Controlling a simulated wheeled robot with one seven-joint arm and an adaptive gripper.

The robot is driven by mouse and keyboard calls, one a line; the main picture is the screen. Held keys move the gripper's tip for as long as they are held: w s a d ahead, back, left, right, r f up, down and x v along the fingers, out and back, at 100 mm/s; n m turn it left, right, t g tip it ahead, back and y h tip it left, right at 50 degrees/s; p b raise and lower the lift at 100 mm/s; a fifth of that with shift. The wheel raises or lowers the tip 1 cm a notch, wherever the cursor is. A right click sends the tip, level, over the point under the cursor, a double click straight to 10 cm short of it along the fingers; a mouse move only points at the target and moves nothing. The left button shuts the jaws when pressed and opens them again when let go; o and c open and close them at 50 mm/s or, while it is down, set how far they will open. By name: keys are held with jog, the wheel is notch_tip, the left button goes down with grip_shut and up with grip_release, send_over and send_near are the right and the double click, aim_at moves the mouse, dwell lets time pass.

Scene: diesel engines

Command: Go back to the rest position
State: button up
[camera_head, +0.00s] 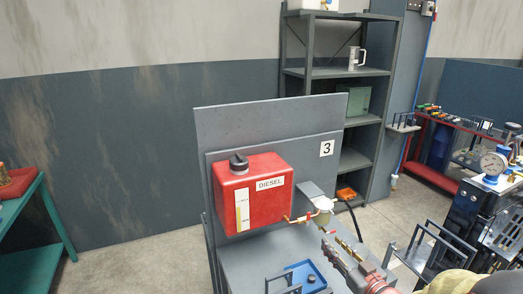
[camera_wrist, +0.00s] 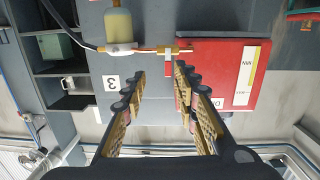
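My gripper (camera_wrist: 158,80) shows in the wrist view with its two fingers apart and nothing between them. That view looks upside down. Past the fingers, the red DIESEL tank (camera_wrist: 212,68) is at the right, and the right finger overlaps its near edge. The tank (camera_head: 255,200) also shows in the head view, with a black cap on top, mounted on a grey panel marked 3. A filter bowl (camera_head: 321,211) and a brass valve line sit right of the tank; the bowl also shows in the wrist view (camera_wrist: 119,28).
A blue tray (camera_head: 303,277) lies on the grey stand below the tank. A grey shelf (camera_head: 335,73) holds a metal mug. A teal table (camera_head: 45,215) is at the left. A pressure gauge (camera_head: 492,163) and engine parts crowd the right. Open floor (camera_head: 130,262) lies between table and stand.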

jog(key=s+d+f+m+g+h, duration=0.1)
jog(key=d+f+m+g+h, duration=0.15)
jog(key=d+f, duration=0.35)
jog(key=s+d+f+m+g+h, duration=0.1)
jog(key=s+d+f+g+h, duration=0.1)
jog(key=s+g+h, duration=0.3)
jog(key=s+d+f+m+g, duration=0.1)
jog(key=s+d+f+g, duration=0.15)
jog(key=s, duration=0.45)
jog(key=s+a+r+g+y, duration=0.1)
jog(key=s+a+r+g, duration=0.1)
jog(key=s+a+r, duration=0.4)
jog(key=s+a+r+g+y, duration=0.1)
jog(key=s+a+r, duration=0.2)
jog(key=s+a, duration=0.35)
jog(key=s+a+r+n+t, duration=0.1)
jog(key=s+a+r+t, duration=0.1)
jog(key=a+r, duration=0.5)
notch_tip(320, 180, up, 2)
jog(key=shift+s+r+y, duration=0.1)
jog(key=shift+s+y, duration=0.35)
jog(key=shift+s, duration=0.4)
